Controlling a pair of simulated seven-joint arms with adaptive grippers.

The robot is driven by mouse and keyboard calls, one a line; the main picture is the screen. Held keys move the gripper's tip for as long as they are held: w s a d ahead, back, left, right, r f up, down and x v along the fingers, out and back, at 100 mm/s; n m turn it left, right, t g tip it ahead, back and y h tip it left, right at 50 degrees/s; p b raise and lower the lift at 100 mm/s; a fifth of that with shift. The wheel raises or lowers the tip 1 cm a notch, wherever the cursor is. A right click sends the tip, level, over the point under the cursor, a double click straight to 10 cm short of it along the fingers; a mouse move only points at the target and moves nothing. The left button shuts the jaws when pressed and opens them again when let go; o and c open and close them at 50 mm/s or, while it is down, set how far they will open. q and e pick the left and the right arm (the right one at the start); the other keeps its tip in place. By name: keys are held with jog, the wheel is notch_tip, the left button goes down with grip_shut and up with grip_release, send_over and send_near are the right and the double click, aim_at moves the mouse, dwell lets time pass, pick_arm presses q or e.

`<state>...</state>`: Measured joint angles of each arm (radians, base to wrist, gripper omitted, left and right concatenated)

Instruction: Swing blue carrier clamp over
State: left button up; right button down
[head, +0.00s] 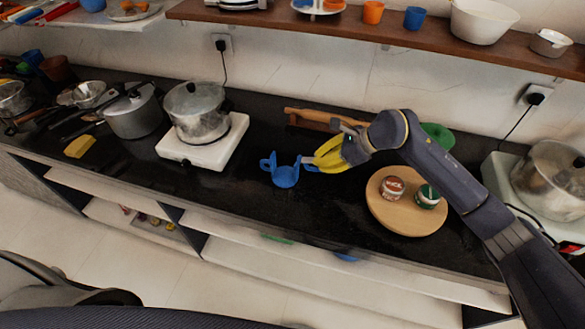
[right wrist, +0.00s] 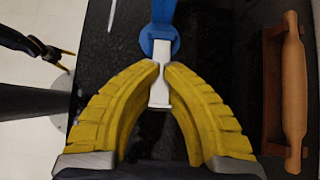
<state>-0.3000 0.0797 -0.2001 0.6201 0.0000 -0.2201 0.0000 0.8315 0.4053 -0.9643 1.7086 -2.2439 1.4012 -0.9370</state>
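The blue carrier (head: 286,177) stands on the dark counter in the middle of the head view, with a blue loop at its left. A short blue arm, the clamp (head: 309,164), reaches right towards my right gripper (head: 318,163). In the right wrist view the clamp (right wrist: 162,38) is blue with a pale end piece. The yellow fingertips of my right gripper (right wrist: 161,67) close on both sides of this pale piece and seem to touch it. My left gripper (right wrist: 69,62) shows small at the left of the right wrist view, its fingers apart and empty.
A rolling pin (head: 318,118) lies behind the carrier. A round wooden board (head: 405,222) with two small jars is at the right. A pot (head: 196,110) stands on a white hob (head: 222,149) at the left. The counter in front of the carrier is clear.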

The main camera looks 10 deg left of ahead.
jog(key=shift+a+r+h, duration=0.2)
jog(key=shift+r+h, duration=0.35)
jog(key=shift+h, duration=0.15)
jog(key=shift+a+r+h, duration=0.15)
jog(key=shift+r+h, duration=0.1)
jog(key=shift+h, duration=0.15)
jog(key=shift+a+r+h, duration=0.1)
jog(key=shift+r+h, duration=0.05)
jog(key=shift+h, duration=0.15)
jog(key=shift+a+r+h, duration=0.35)
jog(key=shift+h, duration=0.45)
